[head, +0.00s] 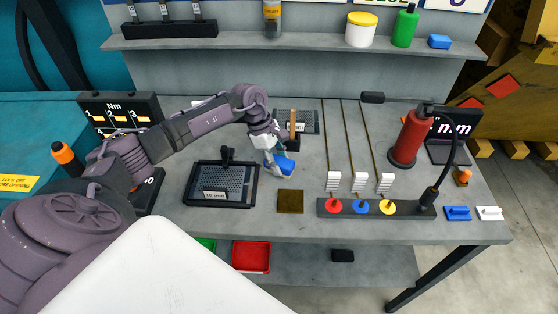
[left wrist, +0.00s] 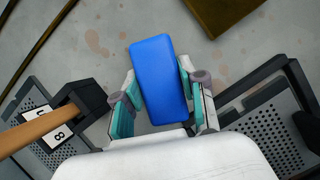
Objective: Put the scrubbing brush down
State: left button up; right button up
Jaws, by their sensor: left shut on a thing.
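The scrubbing brush (head: 285,166) shows as a blue block above the grey workbench, between a black-framed mesh tray and a brown square plate. In the left wrist view the blue brush (left wrist: 158,75) lies lengthwise between the teal finger pads. My left gripper (head: 277,164) is shut on it; the fingers also show in the left wrist view (left wrist: 159,105). The bench surface (left wrist: 110,45) shows around the brush, with brownish stains. I cannot tell whether the brush touches the bench. Its underside is hidden. My right gripper is not in view.
The mesh tray (head: 187,190) stands left, the brown plate (head: 290,201) in front. A wooden handle (head: 293,122) stands upright in a dark holder behind. Right are several rods, a black bar (head: 327,208) with coloured discs and a red extinguisher (head: 408,140). Bare bench (head: 330,145) lies between.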

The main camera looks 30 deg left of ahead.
pick_arm(q)
jog(key=o, duration=1)
jog(key=shift+r, duration=0.1)
jog(key=b+v, duration=0.4)
jog(key=v, duration=0.8)
